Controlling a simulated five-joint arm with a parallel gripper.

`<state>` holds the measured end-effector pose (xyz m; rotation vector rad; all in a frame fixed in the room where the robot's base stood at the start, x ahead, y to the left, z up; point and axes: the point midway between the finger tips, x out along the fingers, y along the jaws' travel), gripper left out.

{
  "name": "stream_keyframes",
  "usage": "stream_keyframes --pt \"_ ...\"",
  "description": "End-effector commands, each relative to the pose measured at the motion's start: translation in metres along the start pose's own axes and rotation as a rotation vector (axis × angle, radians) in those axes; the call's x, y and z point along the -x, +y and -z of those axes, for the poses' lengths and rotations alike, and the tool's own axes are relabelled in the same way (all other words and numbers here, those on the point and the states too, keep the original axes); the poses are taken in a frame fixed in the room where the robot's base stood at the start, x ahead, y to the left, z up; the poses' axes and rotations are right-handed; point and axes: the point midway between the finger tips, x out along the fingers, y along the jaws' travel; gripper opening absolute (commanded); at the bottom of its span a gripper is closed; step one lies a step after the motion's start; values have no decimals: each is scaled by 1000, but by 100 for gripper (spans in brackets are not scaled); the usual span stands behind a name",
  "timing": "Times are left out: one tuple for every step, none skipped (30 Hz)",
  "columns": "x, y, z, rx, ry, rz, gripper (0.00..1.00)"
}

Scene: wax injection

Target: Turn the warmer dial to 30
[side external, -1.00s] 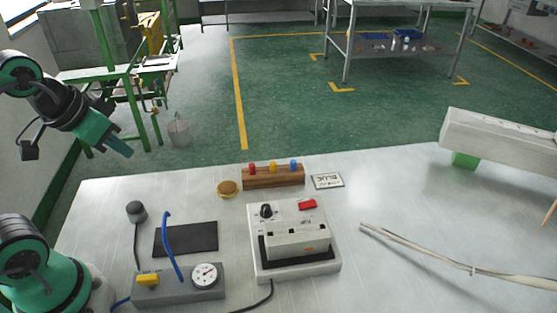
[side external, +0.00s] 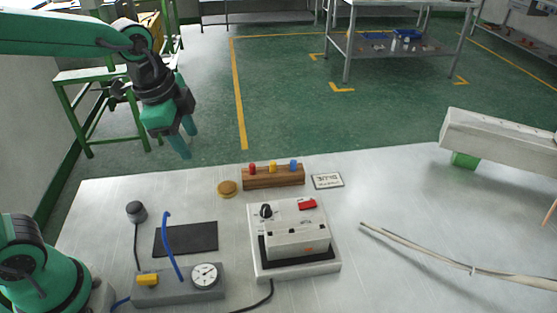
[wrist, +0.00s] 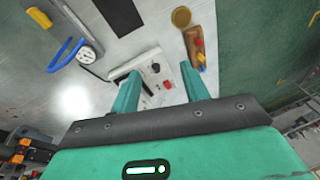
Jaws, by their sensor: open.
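The warmer (side external: 293,262) is a white box on the table, with a black dial (side external: 266,211) at its top left and a red switch (side external: 307,204) to the right of the dial. In the wrist view the dial (wrist: 155,67) shows between my fingers; its setting is too small to read. My gripper (side external: 188,145) is open and empty, high above the table's back edge, up and left of the warmer. In the wrist view its two green fingers (wrist: 162,90) stand apart with the warmer (wrist: 135,70) beyond them.
A grey gauge box (side external: 178,284) with a blue hose and yellow part stands left of the warmer. A wooden rack (side external: 273,177) with coloured pegs, a round tin (side external: 227,188) and a card (side external: 327,181) lie behind it. A cable bundle (side external: 440,262) lies right.

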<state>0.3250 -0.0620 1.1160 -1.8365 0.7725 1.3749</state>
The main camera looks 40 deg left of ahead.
Motion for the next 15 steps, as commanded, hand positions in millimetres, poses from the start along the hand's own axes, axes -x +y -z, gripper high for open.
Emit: stream_keyframes --pt "-7 -1 9 -67 -11 -18 46" --pt "-11 -2 14 -109 -16 -26 46" --pt "-16 -3 20 -166 -23 -39 46" --pt "-20 -3 26 -208 -27 -48 46" --pt "-24 -4 30 -250 -32 -57 46" --pt "-30 -4 37 -306 -37 -69 46" --pt "-35 -4 42 -349 -41 -80 46" --pt "-39 -4 47 -391 -45 -89 46" --pt "-46 -4 53 -446 -49 -103 46" --pt "-50 -3 58 -488 -52 -112 46" --pt "-55 -2 62 -531 -55 -123 46" --pt "-62 -2 69 -588 -58 -136 46" --pt "-67 -1 73 -630 -60 -147 46" --pt "-72 0 78 -672 -61 -157 46" --pt "-80 1 84 -727 -64 -171 46"
